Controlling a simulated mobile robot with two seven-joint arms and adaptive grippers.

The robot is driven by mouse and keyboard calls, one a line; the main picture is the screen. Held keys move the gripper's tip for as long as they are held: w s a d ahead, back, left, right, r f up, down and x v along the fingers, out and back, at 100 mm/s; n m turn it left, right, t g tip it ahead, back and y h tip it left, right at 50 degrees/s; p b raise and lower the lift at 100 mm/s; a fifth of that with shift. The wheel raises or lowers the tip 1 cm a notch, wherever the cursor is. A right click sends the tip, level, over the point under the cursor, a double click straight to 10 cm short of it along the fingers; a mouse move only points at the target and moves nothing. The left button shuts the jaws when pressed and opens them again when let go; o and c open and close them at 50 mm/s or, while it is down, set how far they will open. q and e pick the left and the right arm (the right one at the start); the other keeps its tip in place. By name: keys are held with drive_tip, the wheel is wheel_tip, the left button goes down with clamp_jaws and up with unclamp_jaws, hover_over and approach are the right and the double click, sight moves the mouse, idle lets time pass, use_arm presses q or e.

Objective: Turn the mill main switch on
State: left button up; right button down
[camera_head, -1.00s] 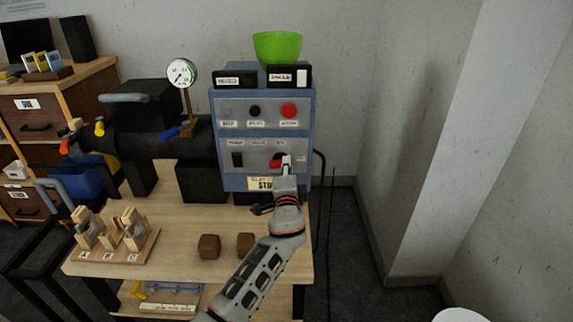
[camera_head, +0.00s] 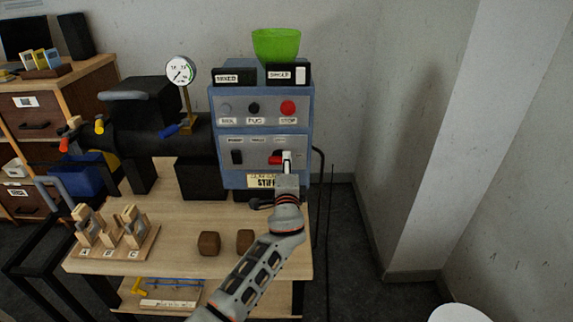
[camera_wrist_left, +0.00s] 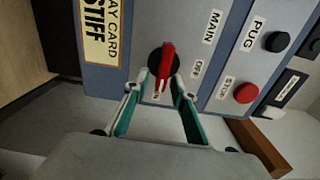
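The main switch (camera_wrist_left: 166,66) is a black round knob with a red bar handle on the blue control cabinet (camera_head: 305,125). In the left wrist view the handle lies in line with the ON label, and the OFF label is off to its side. It also shows in the head view (camera_head: 275,160), where the bar lies level. My left gripper (camera_wrist_left: 163,76) is at the knob, its fingertips on either side of the red handle. The fingers are partly apart; I cannot tell if they touch the handle. My right gripper is not in view.
Above the switch are a black PUG button (camera_head: 253,108) and a red STOP button (camera_head: 288,108). The table (camera_head: 180,255) holds two brown blocks and a wooden rack (camera_head: 140,247). A green bowl (camera_head: 276,45) sits on top.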

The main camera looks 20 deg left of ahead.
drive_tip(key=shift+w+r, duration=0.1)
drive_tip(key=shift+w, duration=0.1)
use_arm(q)
drive_tip(key=v, duration=1.2)
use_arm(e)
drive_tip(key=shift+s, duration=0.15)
use_arm(q)
drive_tip(key=s+a+f+n+g+h+p, duration=0.2)
drive_tip(key=s+f+n+g+h, duration=0.2)
drive_tip(key=s+f, duration=1)
drive_tip(key=s+f+n+g+h+p, duration=0.1)
drive_tip(key=s+f+n, duration=0.2)
drive_tip(key=s, duration=0.6)
drive_tip(key=s+f+n+g+h+p, duration=0.1)
drive_tip(key=s+f+n+h, duration=0.1)
drive_tip(key=s+f, duration=0.5)
drive_tip(key=s+n, duration=0.1)
drive_tip(key=s, duration=0.2)
drive_tip(key=shift+a+n+g+h, duration=0.3)
drive_tip(key=shift+a+n+g, duration=0.05)
drive_tip(key=shift+n+g, duration=0.05)
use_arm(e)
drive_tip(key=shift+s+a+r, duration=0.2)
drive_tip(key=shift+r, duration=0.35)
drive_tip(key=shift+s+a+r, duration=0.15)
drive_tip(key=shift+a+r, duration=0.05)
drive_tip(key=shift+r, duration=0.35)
